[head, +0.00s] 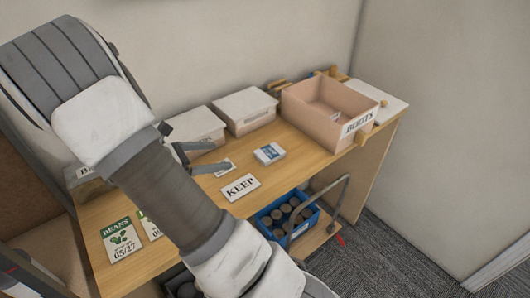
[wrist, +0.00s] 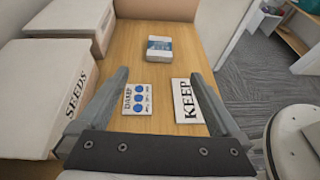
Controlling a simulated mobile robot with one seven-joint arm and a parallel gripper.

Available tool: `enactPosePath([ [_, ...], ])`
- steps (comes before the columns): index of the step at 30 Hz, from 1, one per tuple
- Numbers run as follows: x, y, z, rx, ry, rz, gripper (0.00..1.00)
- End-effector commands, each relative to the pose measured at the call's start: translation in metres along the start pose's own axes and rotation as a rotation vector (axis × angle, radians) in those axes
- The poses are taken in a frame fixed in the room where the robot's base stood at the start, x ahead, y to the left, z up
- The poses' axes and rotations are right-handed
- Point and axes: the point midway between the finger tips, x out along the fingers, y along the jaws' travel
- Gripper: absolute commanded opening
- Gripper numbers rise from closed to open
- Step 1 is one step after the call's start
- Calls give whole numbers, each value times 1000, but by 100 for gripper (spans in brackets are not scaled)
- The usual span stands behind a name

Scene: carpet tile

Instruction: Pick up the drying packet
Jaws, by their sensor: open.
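A small white packet with a blue label (head: 269,153) lies flat on the wooden table; it looks like the drying packet, though its print is too small to read. It also shows in the wrist view (wrist: 160,49), beyond the fingertips. My gripper (head: 222,157) is open and empty above the table, to the left of the packet. In the wrist view its two fingers (wrist: 158,75) are spread wide. Between them on the table lie a card marked DAMP with blue dots (wrist: 136,100) and a white KEEP label (wrist: 187,100), both nearer than the packet.
An open BOOTS box (head: 308,116) stands at the table's right end. Lidded white boxes (head: 245,109) line the wall, one marked SEEDS (wrist: 55,85). BEANS packets (head: 121,240) lie at the left. A blue crate of dark round things (head: 273,227) is below the front edge.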

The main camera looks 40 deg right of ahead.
Motion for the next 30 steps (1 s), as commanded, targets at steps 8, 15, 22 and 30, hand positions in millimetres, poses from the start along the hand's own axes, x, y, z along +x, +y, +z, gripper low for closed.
enactPosePath([
  [8, 48, 0, -1, -10, -10, -2, 100],
  [15, 99, 0, -2, -9, -8, -1, 100],
  [22, 121, 1, -1, -7, -7, 1, 100],
  [30, 153, -2, -9, -9, -7, -1, 100],
])
